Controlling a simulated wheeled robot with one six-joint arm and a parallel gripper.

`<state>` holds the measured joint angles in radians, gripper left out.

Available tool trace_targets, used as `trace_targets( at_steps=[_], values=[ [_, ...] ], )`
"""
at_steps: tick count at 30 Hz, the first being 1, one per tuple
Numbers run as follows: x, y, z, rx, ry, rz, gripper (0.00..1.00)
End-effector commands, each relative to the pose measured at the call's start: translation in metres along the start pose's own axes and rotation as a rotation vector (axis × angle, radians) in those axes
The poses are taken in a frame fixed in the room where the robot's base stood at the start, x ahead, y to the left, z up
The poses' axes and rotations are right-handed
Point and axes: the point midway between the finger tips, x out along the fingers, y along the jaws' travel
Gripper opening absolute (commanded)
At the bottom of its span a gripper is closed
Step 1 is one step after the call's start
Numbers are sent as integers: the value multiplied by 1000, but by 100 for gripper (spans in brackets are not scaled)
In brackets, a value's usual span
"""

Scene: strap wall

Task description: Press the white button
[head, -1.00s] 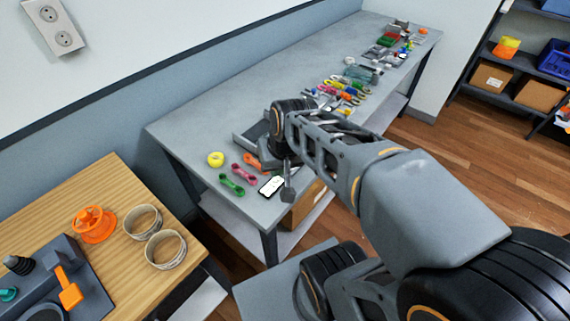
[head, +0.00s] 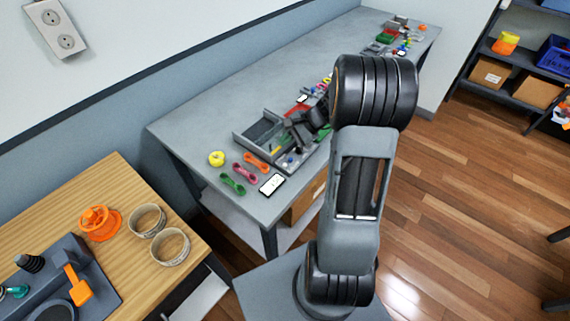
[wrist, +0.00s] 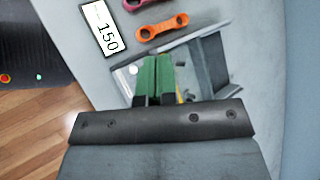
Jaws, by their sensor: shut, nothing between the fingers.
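My gripper (wrist: 155,78) has green fingers, which are together and empty in the wrist view. They are over a grey panel (wrist: 125,78) with a pale round spot (wrist: 133,69) just left of the fingertips. The spot may be the white button, but it is too small to be sure. In the head view the panel (head: 285,163) lies at the near end of the grey bench, beside a grey tray (head: 242,136). The dark end of my arm hangs over it and hides part of it. I cannot tell whether the fingertips touch the panel.
A white card (head: 272,184) reading 150 in the wrist view lies near the panel. Orange (head: 256,162), pink (head: 245,173) and green (head: 232,184) link-shaped pieces and a yellow ring (head: 216,158) lie left. A wooden table (head: 125,215) stands at lower left.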

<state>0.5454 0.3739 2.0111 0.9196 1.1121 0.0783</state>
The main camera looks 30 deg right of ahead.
Motion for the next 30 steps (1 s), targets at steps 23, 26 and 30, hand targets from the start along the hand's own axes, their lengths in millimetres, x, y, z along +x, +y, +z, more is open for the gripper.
trace_targets(
  at_steps=[23,26,30],
  values=[
    [32,24,-23,-2,1,2,0],
    [41,30,-29,-1,0,3,0],
    [53,39,-38,-2,0,3,0]
  ],
)
